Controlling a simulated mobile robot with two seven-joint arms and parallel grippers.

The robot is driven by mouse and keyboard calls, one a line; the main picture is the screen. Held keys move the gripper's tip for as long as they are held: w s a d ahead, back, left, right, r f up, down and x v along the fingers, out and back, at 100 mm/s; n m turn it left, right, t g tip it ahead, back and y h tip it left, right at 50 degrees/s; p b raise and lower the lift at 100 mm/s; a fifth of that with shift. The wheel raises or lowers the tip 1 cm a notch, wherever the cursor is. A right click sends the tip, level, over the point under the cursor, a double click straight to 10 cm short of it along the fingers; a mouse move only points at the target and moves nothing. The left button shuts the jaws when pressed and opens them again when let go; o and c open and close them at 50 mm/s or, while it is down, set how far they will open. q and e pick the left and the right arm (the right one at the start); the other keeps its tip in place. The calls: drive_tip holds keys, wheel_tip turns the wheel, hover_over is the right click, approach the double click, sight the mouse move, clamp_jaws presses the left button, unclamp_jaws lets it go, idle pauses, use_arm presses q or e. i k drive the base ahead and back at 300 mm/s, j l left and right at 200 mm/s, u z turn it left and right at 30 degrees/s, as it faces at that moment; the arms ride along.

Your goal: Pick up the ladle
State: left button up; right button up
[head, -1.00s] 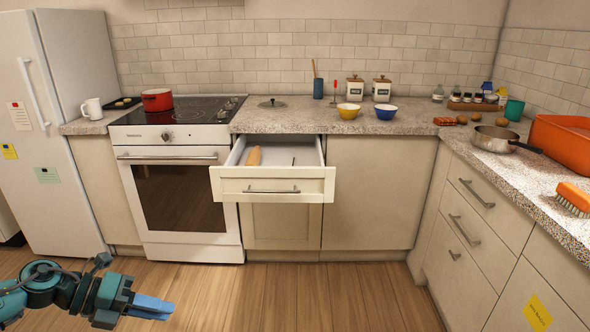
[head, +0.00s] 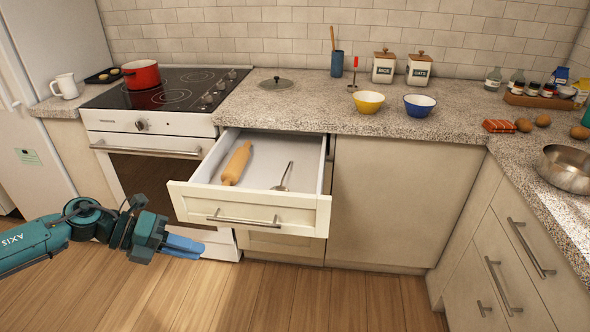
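A metal ladle (head: 284,178) lies in the open drawer (head: 250,208), right of a wooden rolling pin (head: 237,163). Its thin handle points towards the back of the drawer and its bowl end lies nearer the front. My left gripper (head: 184,246) is in front of the oven, left of and lower than the drawer front, apart from the ladle. Its blue fingers overlap in this view, so I cannot tell whether they are open; nothing shows in them. My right gripper is not in view.
The drawer sticks out below the counter (head: 320,105), its front panel between my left gripper and the ladle. The stove (head: 160,100) with a red pot (head: 140,74) stands left. Bowls and canisters are on the counter. The floor (head: 330,300) in front is clear.

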sight(281, 187)
drive_tip(key=i+l+u, duration=0.15)
drive_tip(key=i+l, duration=0.25)
drive_tip(key=i, duration=0.15)
drive_tip(key=i+l+u, duration=0.1)
drive_tip(key=i+l, duration=0.3)
drive_tip(key=i, duration=0.15)
drive_tip(key=i+l+u, duration=0.3)
drive_tip(key=k+j, duration=0.1)
